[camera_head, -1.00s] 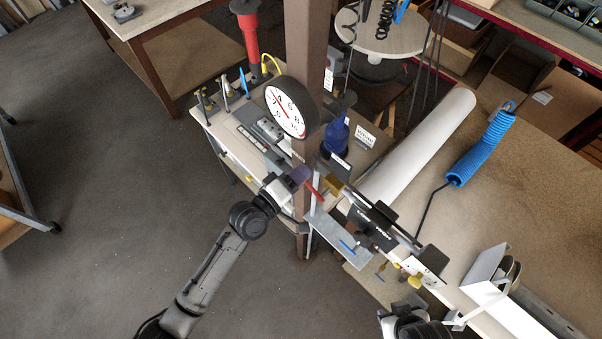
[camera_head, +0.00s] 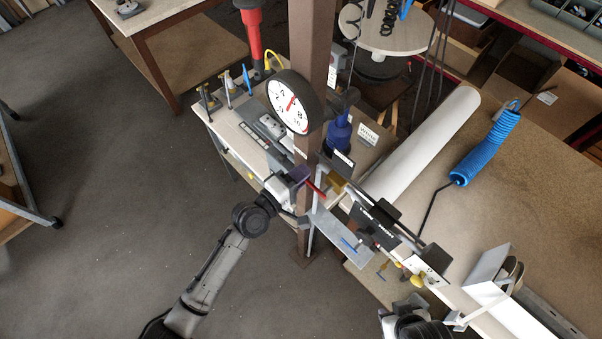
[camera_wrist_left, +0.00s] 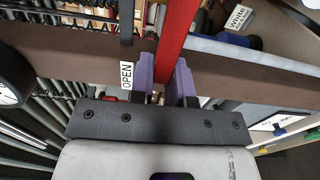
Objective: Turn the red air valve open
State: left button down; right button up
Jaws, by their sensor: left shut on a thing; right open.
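The red valve lever (camera_head: 317,191) is beside the brown post in the head view. In the left wrist view the red lever (camera_wrist_left: 176,35) runs up from between my purple fingertips. My left gripper (camera_head: 302,176) is shut on the lever. A small "OPEN" label (camera_wrist_left: 127,76) is just left of the fingers in the wrist view. The round gauge (camera_head: 294,103) on the post has a red needle pointing up and slightly right. The valve body is mostly hidden by my gripper. My right gripper (camera_head: 412,326) is at the bottom edge, open, with its fingers hard to make out.
The brown post (camera_head: 308,48) stands right by my left gripper. A long black-and-silver fixture (camera_head: 378,226) lies close to its right. A white roll (camera_head: 425,145) and a blue coiled hose (camera_head: 485,147) are on the right bench. The floor at left is clear.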

pick_arm(q)
jog(key=c, duration=1.1)
grip_release()
jog(key=shift+b+v, duration=1.3)
jog(key=shift+v, duration=5.6)
